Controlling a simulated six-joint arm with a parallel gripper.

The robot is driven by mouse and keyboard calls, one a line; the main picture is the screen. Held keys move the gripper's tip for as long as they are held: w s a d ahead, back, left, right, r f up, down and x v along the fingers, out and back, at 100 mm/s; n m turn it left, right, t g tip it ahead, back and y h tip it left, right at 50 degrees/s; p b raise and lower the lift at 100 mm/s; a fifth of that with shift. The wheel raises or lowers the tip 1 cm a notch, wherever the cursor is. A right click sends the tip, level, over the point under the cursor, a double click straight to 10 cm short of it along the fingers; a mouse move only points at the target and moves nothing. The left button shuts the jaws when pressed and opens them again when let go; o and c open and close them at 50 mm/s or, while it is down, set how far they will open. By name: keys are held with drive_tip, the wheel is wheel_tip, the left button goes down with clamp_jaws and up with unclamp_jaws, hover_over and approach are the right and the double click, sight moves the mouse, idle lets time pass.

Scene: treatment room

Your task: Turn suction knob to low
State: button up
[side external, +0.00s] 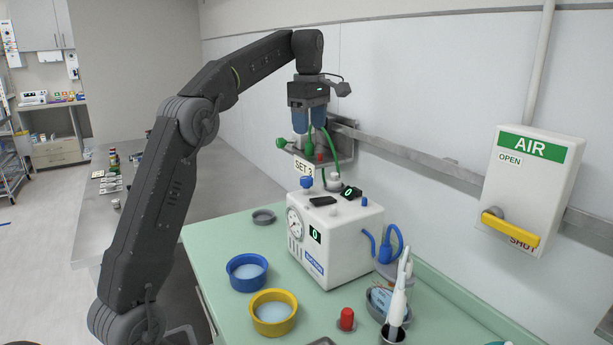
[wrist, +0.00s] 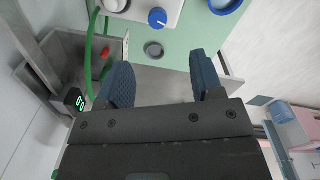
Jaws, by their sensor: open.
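The suction unit (side external: 345,255) is a white box on the green counter, with a round gauge (side external: 295,224) and a front display reading 0 (side external: 315,236). A blue knob (side external: 306,182) sits on its top at the back left; it also shows at the top of the wrist view (wrist: 157,17). Which way the knob points is too small to tell. A "SET 3" label (side external: 305,169) stands behind it. My gripper (side external: 309,128) hangs above the knob, fingers down and well clear of it. In the wrist view my gripper (wrist: 160,60) is open and empty between its blue fingers.
A wall shelf with green tubes (side external: 333,150) lies close behind my gripper. A blue bowl (side external: 247,272), a yellow bowl (side external: 273,312), a red-capped item (side external: 346,319) and a wall AIR box with a yellow lever (side external: 510,227) surround the unit. A grey dish (side external: 263,216) lies left of it.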

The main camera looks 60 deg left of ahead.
sight(306, 178)
drive_tip(key=shift+n, duration=0.7)
drive_tip(key=f, duration=0.4)
drive_tip(key=a+f, duration=0.1)
drive_tip(key=f, duration=0.4)
drive_tip(key=a+f, duration=0.1)
drive_tip(key=f, duration=0.4)
drive_tip(key=shift+w+f, duration=0.15)
drive_tip(key=shift+w, duration=0.05)
drive_tip(key=c, duration=0.9)
